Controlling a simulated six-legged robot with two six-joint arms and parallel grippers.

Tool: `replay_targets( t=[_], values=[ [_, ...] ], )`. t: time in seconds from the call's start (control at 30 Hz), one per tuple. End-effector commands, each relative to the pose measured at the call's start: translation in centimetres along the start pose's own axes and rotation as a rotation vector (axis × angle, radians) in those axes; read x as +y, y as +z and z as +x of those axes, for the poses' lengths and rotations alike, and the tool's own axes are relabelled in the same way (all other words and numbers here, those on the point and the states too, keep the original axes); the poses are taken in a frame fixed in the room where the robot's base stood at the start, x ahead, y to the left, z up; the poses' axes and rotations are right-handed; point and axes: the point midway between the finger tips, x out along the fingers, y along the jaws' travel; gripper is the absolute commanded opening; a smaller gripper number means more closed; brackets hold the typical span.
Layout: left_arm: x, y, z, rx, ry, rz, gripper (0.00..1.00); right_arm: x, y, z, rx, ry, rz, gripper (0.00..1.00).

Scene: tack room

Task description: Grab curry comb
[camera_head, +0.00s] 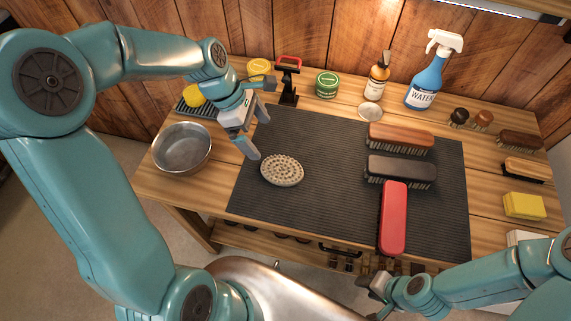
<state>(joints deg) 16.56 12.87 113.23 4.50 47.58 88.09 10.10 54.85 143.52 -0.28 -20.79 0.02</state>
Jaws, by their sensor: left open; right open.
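The curry comb (282,171) looks like a beige oval with a studded top. It lies flat on the left part of the dark ribbed mat (330,220). My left gripper (262,121) is open and empty, just above and to the left of the comb, with one finger pointing down close to its upper left edge. I cannot tell whether that finger touches it. My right gripper (370,297) is at the bottom, in front of the bench edge, open and partly hidden by its own wrist.
A metal bowl (181,149) stands left of the mat. A brown brush (400,137), a black brush (401,170) and a red long object (393,217) lie on the mat's right side. A spray bottle (427,82) and tins stand behind. The mat's front middle is clear.

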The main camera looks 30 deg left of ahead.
Motion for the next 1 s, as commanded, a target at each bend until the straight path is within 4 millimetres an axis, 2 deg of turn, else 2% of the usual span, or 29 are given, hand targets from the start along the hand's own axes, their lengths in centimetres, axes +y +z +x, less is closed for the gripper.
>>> replay_targets(
  t=[0.1,0.3,0.57,0.8,1.0],
  values=[
    [-0.4,0.0,3.0,0.0,-0.008,0.001,1.0,-0.1,0.0,-0.1,0.0,0.0,0.0,0.43],
    [-0.4,0.1,7.0,0.0,-0.006,0.002,1.0,-0.1,0.0,-0.3,0.0,0.0,0.0,0.43],
    [-0.3,0.3,9.3,0.0,-0.005,0.003,1.0,-0.2,0.0,-0.7,0.0,0.0,0.0,0.43],
    [-0.3,0.3,13.0,0.0,-0.004,0.003,1.0,-0.4,0.0,-1.2,0.0,0.0,0.0,0.43],
    [-0.2,0.3,13.7,0.0,-0.001,0.004,1.0,-0.4,0.0,-1.2,0.0,0.0,0.0,0.43]
  ],
)
